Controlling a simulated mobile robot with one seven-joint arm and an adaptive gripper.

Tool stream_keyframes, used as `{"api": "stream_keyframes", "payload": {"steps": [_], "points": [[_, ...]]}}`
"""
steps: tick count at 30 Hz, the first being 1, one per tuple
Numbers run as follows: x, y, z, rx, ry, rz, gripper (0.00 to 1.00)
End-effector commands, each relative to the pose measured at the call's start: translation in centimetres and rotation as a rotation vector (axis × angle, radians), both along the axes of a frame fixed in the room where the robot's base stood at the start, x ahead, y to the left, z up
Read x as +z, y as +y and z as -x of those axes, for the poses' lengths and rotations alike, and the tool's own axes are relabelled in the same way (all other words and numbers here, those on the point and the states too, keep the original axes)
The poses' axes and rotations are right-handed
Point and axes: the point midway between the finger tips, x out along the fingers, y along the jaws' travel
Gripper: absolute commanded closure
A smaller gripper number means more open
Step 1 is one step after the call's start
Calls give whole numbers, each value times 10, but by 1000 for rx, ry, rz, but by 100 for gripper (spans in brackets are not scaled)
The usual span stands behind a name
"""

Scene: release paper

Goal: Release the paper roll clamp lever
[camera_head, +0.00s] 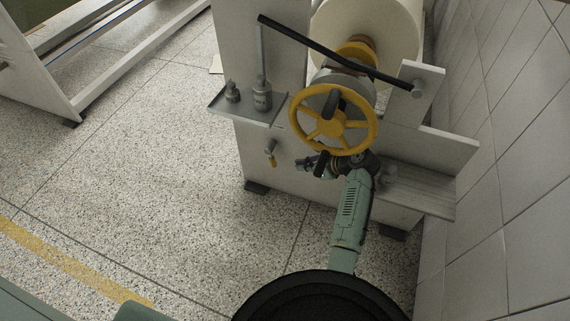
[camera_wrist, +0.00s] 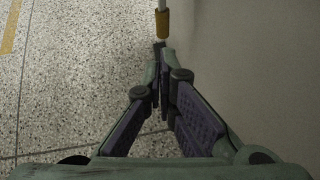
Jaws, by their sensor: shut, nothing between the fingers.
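A small metal lever with a yellow grip (camera_head: 272,158) hangs on the front face of the white machine, below a small shelf. In the wrist view its yellow grip (camera_wrist: 162,24) is just ahead of my fingertips, pointing down toward them. My gripper (camera_head: 303,163) is to the right of this lever in the head view, below the handwheel. In the wrist view my gripper (camera_wrist: 160,48) has its fingers together with nothing between them. Whether the fingertips touch the grip I cannot tell. The white paper roll (camera_head: 392,25) sits on its shaft at the top.
A yellow handwheel (camera_head: 297,122) stands above my gripper. A long black bar (camera_head: 306,41) crosses over the shaft. The shelf (camera_head: 220,104) holds small metal weights. A tiled wall (camera_head: 510,130) is close on the right. The speckled floor (camera_head: 150,170) at left is open.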

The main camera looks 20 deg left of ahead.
Motion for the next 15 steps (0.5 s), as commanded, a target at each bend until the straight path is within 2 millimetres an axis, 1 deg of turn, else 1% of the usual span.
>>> {"api": "stream_keyframes", "payload": {"steps": [5, 8, 11, 15], "points": [[-2, 2, -1, 1, -1, 0, 100], [-8, 9, -2, 3, 0, 0, 100], [-18, 20, -4, 3, 0, 1, 100], [-35, 40, -9, 3, -1, 2, 100]]}}
